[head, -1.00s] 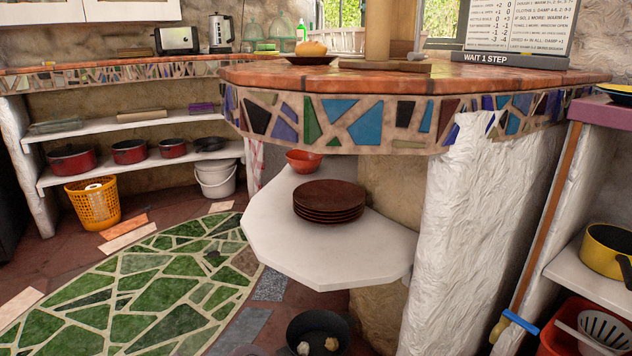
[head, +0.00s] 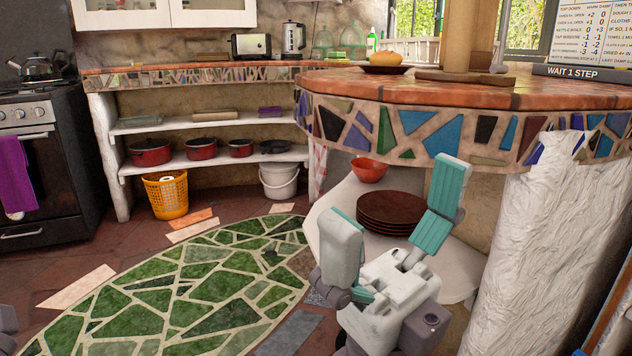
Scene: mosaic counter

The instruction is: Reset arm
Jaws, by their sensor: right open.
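My right gripper (head: 398,194) is at the lower right in the head view, its two teal-padded fingers spread wide and pointing up. It is open with nothing between the fingers. Behind it, a stack of dark brown plates (head: 392,208) sits on the white lower shelf (head: 325,200) of the mosaic counter. The gripper covers part of this shelf. I cannot tell how far the gripper is from the plates. Only a sliver of grey at the lower left edge may be my left arm; the left gripper is not in view.
A red bowl (head: 368,171) stands behind the plates. The counter (head: 430,90) overhangs the shelf, with a white rough pillar (head: 530,250) to the right. A black stove (head: 40,150) stands far left. The green mosaic floor (head: 180,290) is open.

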